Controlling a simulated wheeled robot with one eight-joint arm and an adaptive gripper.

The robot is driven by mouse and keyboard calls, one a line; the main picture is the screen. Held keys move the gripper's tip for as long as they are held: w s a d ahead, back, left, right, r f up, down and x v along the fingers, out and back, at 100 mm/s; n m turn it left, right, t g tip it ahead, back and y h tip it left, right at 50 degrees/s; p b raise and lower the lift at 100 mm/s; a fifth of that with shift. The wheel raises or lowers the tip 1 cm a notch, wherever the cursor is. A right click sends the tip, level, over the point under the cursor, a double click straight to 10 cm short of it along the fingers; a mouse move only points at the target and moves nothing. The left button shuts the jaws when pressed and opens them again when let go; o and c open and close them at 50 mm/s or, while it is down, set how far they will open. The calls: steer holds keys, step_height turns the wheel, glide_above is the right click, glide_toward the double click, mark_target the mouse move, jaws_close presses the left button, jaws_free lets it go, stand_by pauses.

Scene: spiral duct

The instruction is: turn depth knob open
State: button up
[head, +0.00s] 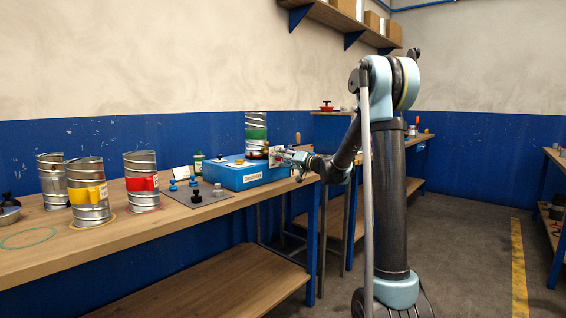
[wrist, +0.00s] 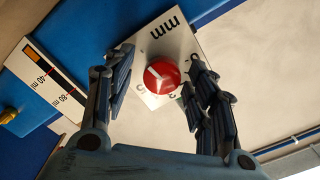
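The depth knob is a round red knob with a white pointer line (wrist: 161,75), on a white plate marked "mm" (wrist: 163,35) in the wrist view. My gripper (wrist: 162,88) is open, with one finger on each side of the knob. I see a gap at the left finger; the right finger is very close to the knob, and I cannot tell if it touches. In the head view my gripper (head: 280,152) is at the right end of a blue box-shaped machine (head: 246,177) on the workbench. The knob is too small to make out there.
A scale strip with "40 ml" and "80 ml" marks (wrist: 57,82) lies left of the knob. A spiral duct with a green band (head: 256,133) stands at the machine. Several metal cans and small knobs stand on the bench (head: 150,229) to the left. The floor at the right is clear.

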steer(key=v, duration=1.2)
steer(key=shift+s+f, duration=0.1)
steer(key=shift+s, duration=0.1)
steer(key=s+d+f+n+g+h, duration=0.1)
steer(key=s+f+g+h, duration=0.3)
steer(key=s, duration=0.7)
steer(key=s+d+f+g+h, duration=0.1)
steer(key=s+f, duration=0.5)
steer(key=s, duration=0.6)
steer(key=s+d+f+m+g+h, duration=0.1)
steer(key=s+d+f+g+h, duration=0.1)
steer(key=s+d+f+h, duration=0.2)
steer(key=s+d+f+m+g+h, duration=0.1)
steer(key=s+d+f+h, duration=0.4)
steer(key=s+d+f, duration=0.6)
steer(key=s+d, duration=0.1)
steer(key=s, duration=0.6)
steer(key=shift+d+f+g, duration=0.15)
steer(key=shift+f+g, duration=0.1)
steer(key=shift+g, duration=0.15)
steer(key=shift+s, duration=0.15)
